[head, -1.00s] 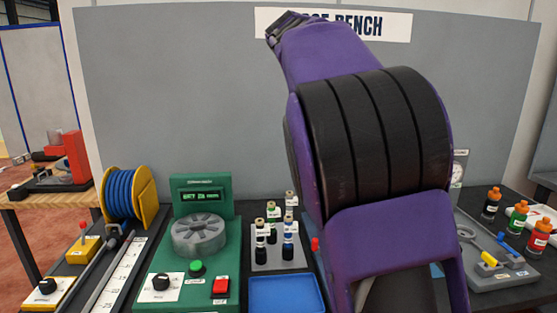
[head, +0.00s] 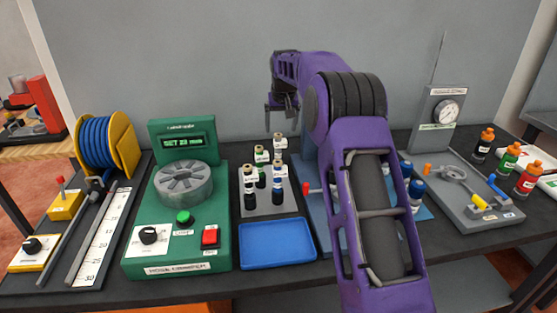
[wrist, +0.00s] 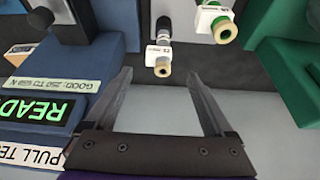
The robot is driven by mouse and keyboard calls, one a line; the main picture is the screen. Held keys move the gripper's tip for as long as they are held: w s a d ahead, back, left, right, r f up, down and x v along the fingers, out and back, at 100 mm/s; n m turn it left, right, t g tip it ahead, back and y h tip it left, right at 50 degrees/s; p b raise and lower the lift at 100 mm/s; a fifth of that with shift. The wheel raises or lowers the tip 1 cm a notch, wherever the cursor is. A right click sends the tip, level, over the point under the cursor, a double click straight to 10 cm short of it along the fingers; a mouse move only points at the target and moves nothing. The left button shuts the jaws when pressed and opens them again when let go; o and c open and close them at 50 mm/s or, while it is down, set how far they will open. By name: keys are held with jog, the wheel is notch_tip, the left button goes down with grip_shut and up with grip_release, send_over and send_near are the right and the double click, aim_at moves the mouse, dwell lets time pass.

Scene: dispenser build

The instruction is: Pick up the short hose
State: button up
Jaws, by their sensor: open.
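No piece is plainly recognisable as the short hose; my arm hides part of the bench. My gripper (head: 282,112) hangs in front of the back wall, above and behind the rack of fittings (head: 267,204). It is open and empty; in the wrist view its jaws (wrist: 160,78) are spread apart. A labelled fitting with a brass ring (wrist: 162,68) appears beyond and between the fingertips, not touching them. A green fitting with a brass ring (wrist: 224,32) appears farther right. Blue hose (head: 95,143) is wound on the yellow reel (head: 124,145) at the far left.
The green crimper (head: 190,235) stands left of the rack, the blue tray (head: 277,244) in front. A ruler strip (head: 98,235) lies at left. A gauge station (head: 440,118) and several orange-capped bottles (head: 508,158) are at right. The pull tester's display (wrist: 38,108) reads READY.

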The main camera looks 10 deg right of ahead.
aim_at(281, 139)
jog(key=x, duration=0.4)
jog(key=shift+w+f, duration=0.1)
jog(key=shift+f, duration=0.1)
jog(key=x, duration=0.5)
jog(key=shift+f, duration=0.15)
jog(key=shift+d, duration=0.1)
grip_shut()
